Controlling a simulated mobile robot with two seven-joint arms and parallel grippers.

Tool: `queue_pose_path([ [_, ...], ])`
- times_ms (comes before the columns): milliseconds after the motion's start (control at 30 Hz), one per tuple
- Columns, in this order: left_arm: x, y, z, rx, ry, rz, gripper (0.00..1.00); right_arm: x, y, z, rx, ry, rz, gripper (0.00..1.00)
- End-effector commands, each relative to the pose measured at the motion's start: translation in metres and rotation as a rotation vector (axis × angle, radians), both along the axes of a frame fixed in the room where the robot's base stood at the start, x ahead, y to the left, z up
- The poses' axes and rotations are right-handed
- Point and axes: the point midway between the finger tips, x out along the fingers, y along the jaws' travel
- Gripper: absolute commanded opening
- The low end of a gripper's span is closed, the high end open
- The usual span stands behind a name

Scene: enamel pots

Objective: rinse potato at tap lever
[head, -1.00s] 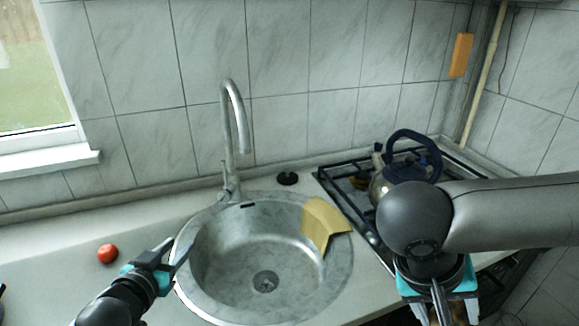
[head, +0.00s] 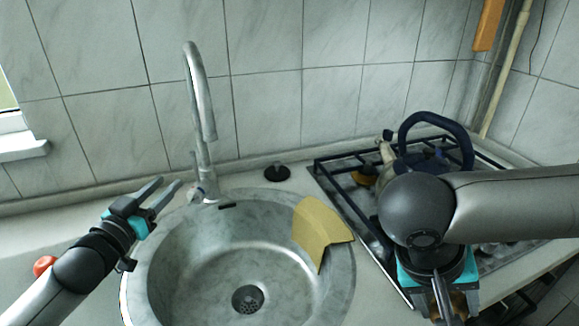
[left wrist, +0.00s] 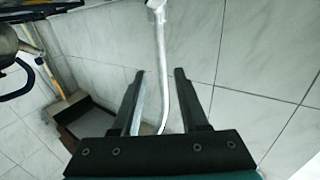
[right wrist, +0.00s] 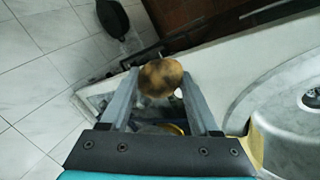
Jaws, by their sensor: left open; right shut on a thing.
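The grey tap (head: 200,100) stands behind the sink (head: 345,290), with its small tap lever (head: 197,165) low on its body. My left gripper (head: 170,182) is open and empty just left of the tap's base, with its fingers pointing toward it. In the left wrist view the tap (left wrist: 162,45) shows between and beyond the two fingers (left wrist: 159,74). I see no contact. My right gripper (right wrist: 160,92) is shut on a brown, blotchy potato (right wrist: 160,76), right of the sink. In the head view the right arm hides most of that potato.
A yellow cloth-like sheet (head: 318,228) hangs over the sink's right rim. A kettle with a dark blue handle (head: 436,122) stands on the black-grated hob (head: 345,185). A black plug (head: 278,172) lies behind the sink. A red tomato (head: 44,264) sits by my left arm.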

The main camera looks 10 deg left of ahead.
Motion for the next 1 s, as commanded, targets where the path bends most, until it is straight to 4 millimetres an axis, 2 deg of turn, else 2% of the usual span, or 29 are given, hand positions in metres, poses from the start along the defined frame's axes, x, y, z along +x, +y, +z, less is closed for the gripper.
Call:
queue_pose_path([
  [33,0.0,0.0,-0.009,0.0,-0.001,0.0,0.44,0.0,0.0,-0.01,0.0,-0.001,0.0,0.06],
  [100,0.0,0.0,-0.013,0.0,-0.001,0.0,0.44,0.0,0.0,-0.013,0.0,-0.001,0.0,0.06],
  [367,0.008,-0.001,-0.014,0.001,-0.003,-0.001,0.44,0.0,0.0,-0.016,0.0,-0.001,0.0,0.06],
  [1000,0.074,-0.003,-0.014,0.0,-0.002,0.001,0.44,0.0,0.0,-0.028,0.0,-0.001,0.0,0.06],
])
